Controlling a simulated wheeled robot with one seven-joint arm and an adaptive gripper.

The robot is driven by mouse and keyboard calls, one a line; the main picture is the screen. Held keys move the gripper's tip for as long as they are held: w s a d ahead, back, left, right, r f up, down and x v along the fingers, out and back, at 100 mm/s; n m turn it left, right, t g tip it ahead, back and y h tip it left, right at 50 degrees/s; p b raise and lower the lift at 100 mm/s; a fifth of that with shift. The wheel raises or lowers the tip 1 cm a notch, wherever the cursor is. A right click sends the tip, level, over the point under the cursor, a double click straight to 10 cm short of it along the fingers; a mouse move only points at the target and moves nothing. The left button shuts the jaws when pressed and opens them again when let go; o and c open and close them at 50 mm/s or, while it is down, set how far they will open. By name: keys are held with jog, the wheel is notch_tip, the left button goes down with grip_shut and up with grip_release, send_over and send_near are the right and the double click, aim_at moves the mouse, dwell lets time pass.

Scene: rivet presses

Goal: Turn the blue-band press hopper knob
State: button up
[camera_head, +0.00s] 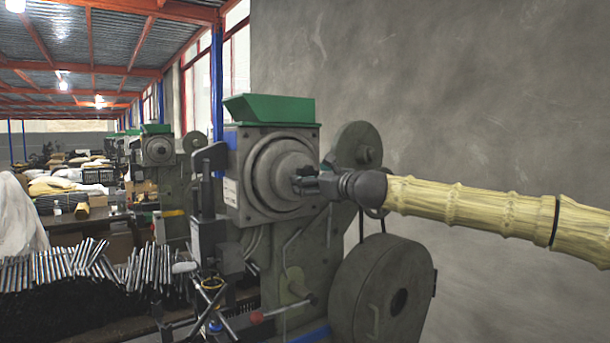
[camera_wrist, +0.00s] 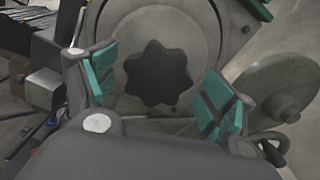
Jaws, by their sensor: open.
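The hopper knob (camera_wrist: 158,74) is a dark, lobed knob at the centre of a round grey plate, seen in the wrist view. My gripper (camera_wrist: 158,92) is open, with one teal-padded finger on each side of the knob and a gap on both sides.
A large grey reel (camera_head: 365,300) stands low on the right of the press, and a round disc (camera_wrist: 285,85) shows at right in the wrist view. Metal rods (camera_head: 60,268) are heaped at lower left. A second press (camera_head: 158,165) stands behind. A bare wall is at right.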

jog(key=shift+x, duration=1.4)
jog(key=c, duration=1.1)
